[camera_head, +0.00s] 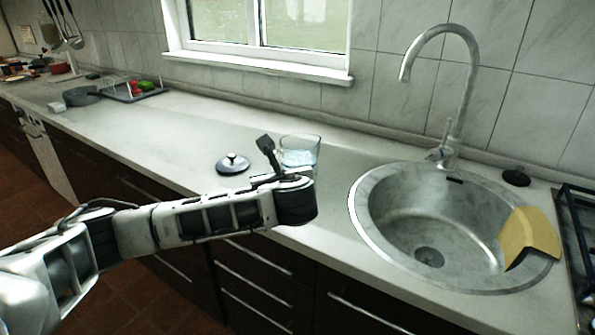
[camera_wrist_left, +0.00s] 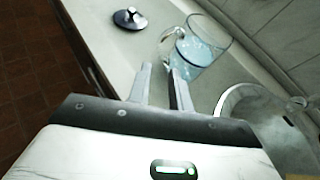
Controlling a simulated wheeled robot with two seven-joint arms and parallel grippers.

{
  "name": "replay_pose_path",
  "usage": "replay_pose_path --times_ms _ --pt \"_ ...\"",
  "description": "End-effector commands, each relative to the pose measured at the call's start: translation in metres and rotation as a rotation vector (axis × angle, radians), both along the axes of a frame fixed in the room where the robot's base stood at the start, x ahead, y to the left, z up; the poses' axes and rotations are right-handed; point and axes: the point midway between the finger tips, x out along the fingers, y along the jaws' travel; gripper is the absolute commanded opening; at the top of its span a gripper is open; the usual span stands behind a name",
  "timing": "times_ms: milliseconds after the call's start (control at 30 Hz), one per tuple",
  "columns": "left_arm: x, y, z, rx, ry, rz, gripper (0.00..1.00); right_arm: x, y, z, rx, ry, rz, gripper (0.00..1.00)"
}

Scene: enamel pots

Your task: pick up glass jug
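The glass jug (camera_head: 300,150) stands upright on the counter behind my left gripper, left of the sink. It is clear with a bluish tint, and its lower part is hidden by my left arm. In the left wrist view the jug (camera_wrist_left: 208,48) lies just beyond the fingertips, with its handle (camera_wrist_left: 167,36) on the left side. My left gripper (camera_wrist_left: 158,70) is open, with a narrow gap between its fingers, and nothing shows between them. The right fingertip appears close to the jug's lower side; I cannot tell if they touch. My right gripper is not in view.
A dark lid with a knob (camera_head: 232,163) lies on the counter left of the jug. The round steel sink (camera_head: 425,270) with a tall faucet (camera_head: 468,80) is to the right, with a yellow cloth-like piece (camera_head: 528,236) on its rim. The counter farther left is mostly clear.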

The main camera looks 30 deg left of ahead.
Motion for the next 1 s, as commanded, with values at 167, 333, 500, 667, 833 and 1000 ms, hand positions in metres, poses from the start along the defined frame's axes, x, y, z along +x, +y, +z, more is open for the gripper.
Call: replay_pose_path --times_ms 167,333,500,667,833,1000 --pt "0.027 0.024 -0.015 0.0 0.001 0.005 0.21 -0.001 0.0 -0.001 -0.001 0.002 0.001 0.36" --pt "0.051 0.043 -0.029 -0.003 0.001 0.001 0.21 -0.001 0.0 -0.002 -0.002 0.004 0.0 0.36" --pt "0.064 0.054 -0.036 -0.004 -0.001 0.0 0.21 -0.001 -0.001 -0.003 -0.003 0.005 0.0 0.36" --pt "0.071 0.059 -0.04 -0.006 -0.001 0.0 0.21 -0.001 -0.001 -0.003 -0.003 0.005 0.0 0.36" --pt "0.087 0.073 -0.053 -0.004 0.0 0.001 0.21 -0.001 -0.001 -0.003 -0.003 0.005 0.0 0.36" --pt "0.1 0.083 -0.06 -0.005 -0.001 0.0 0.21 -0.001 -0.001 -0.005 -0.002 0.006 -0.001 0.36"
